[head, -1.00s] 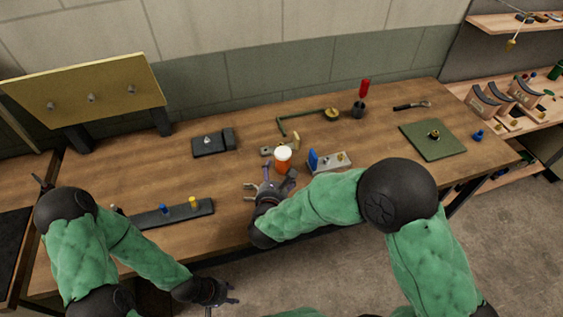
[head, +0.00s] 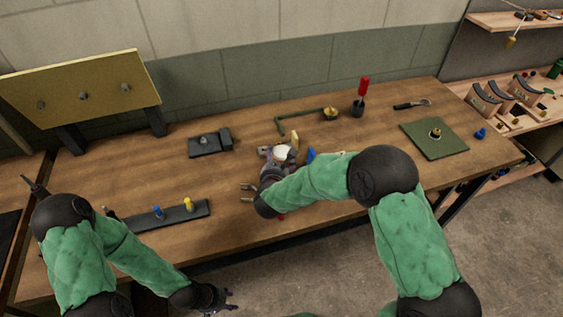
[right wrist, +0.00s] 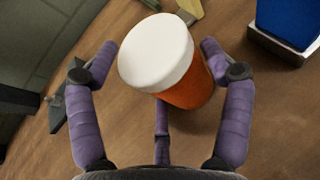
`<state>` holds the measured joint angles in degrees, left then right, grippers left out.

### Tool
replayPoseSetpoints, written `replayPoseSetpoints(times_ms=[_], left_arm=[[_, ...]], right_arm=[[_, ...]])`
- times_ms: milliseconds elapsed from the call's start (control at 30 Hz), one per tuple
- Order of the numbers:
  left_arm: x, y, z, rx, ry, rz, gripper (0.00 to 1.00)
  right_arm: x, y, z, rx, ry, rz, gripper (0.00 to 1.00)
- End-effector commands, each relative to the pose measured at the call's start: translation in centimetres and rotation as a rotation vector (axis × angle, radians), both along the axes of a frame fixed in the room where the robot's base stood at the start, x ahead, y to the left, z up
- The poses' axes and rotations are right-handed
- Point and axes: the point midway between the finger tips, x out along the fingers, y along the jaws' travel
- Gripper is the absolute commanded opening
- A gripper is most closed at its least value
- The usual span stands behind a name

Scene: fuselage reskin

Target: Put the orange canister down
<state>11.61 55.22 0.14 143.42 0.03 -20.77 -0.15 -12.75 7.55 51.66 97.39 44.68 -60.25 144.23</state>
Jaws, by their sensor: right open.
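The orange canister (right wrist: 185,93) with a white lid stands upright on the wooden table (right wrist: 110,150) in the right wrist view. In the head view only its white lid (head: 281,152) shows clearly, as my right gripper (head: 275,160) hides most of its body. My right gripper (right wrist: 158,60) is open, its purple fingers around the near side of the canister, with visible room beside both fingertips. My left gripper (head: 213,298) hangs off the front edge of the table, empty, far from the canister; its fingers are too small to read.
A blue block (right wrist: 287,20) stands close to the right of the canister. A dark strip with coloured pegs (head: 185,214) lies front left, a dark block (head: 210,143) behind, and a green mat (head: 434,140) at right. The table's middle left is clear.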

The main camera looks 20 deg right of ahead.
Motion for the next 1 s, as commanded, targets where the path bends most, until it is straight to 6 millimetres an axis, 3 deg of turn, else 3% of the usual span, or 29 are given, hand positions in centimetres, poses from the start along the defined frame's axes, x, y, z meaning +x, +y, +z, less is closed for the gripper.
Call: replayPoseSetpoints(times_ms=[333, 367, 567, 600, 1000], left_arm=[[0.0, 0.0, -0.2, 0.0, 0.0, 0.0, 0.4], [0.0, 0.0, -0.2, 0.0, 0.0, 0.0, 0.4], [0.0, 0.0, -0.2, 0.0, 0.0, 0.0, 0.4], [0.0, 0.0, -0.2, 0.0, 0.0, 0.0, 0.4], [0.0, 0.0, 0.3, 0.0, 0.0, 0.0, 0.4]], right_arm=[[0.8, -0.3, -0.2, -0.001, -0.001, -0.001, 0.81], [0.8, -0.3, -0.2, -0.001, -0.001, -0.001, 0.75], [0.8, -0.3, -0.2, -0.001, -0.001, -0.001, 0.18], [0.8, -0.3, -0.2, -0.001, -0.002, -0.001, 0.16], [0.8, -0.3, 0.9, -0.001, -0.004, 0.0, 0.15]])
